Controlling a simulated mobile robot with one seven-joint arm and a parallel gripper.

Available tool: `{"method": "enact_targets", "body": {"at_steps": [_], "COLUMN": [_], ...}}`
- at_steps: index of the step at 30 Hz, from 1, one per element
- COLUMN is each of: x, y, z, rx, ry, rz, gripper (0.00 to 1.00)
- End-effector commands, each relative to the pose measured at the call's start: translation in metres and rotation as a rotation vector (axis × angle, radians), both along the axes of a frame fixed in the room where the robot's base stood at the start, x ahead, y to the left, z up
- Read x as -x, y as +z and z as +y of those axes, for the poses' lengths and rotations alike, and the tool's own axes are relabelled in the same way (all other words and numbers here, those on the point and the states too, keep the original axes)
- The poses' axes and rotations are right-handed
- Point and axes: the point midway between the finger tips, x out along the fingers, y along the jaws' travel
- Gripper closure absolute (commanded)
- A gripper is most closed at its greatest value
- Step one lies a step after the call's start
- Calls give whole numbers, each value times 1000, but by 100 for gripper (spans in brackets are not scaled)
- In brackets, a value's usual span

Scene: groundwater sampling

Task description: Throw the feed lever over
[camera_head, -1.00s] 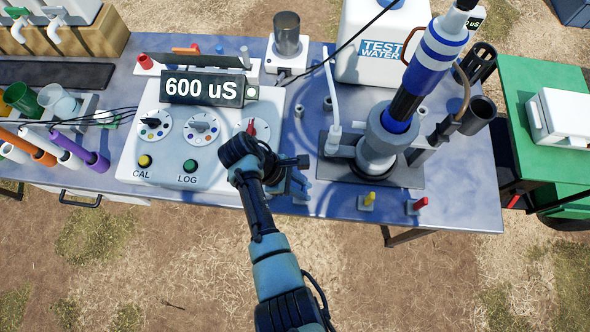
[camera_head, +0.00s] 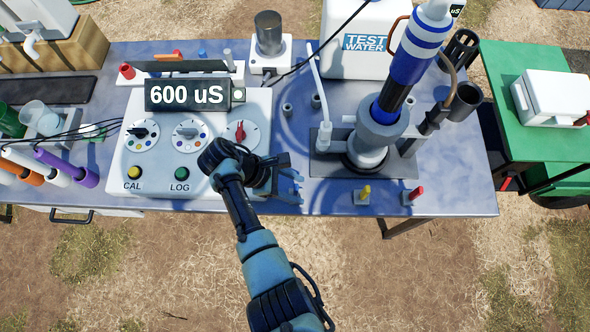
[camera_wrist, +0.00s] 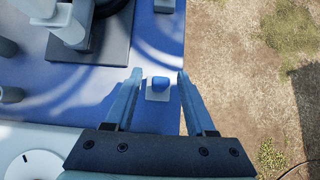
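Small levers stand along the front edge of the table: a yellow one (camera_head: 364,192) and a red one (camera_head: 415,194) in the head view, and a blue one (camera_wrist: 160,84) on a pale square base in the wrist view. No label shows which is the feed lever. My gripper (camera_head: 292,184) is at the front edge, left of the yellow lever. In the wrist view my gripper (camera_wrist: 155,76) is open, with the blue lever between its fingers and a gap on both sides. In the head view the gripper largely hides the blue lever.
Left of my gripper is a control box (camera_head: 150,170) with dials, CAL and LOG buttons and a 600 uS display (camera_head: 187,94). Behind the levers, a pump-like stand (camera_head: 367,150) holds a blue and white cylinder (camera_head: 415,50). A white TEST WATER container (camera_head: 345,62) stands behind.

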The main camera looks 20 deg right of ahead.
Motion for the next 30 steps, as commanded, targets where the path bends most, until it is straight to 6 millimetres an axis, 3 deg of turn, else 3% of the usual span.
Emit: {"method": "enact_targets", "body": {"at_steps": [11, 27, 30], "x": [-2, -22, -24], "y": [6, 95, 100], "z": [5, 68, 73], "rx": [-1, 0, 0], "ry": [0, 2, 2], "rz": [-2, 0, 1], "gripper": [45, 45, 45]}}
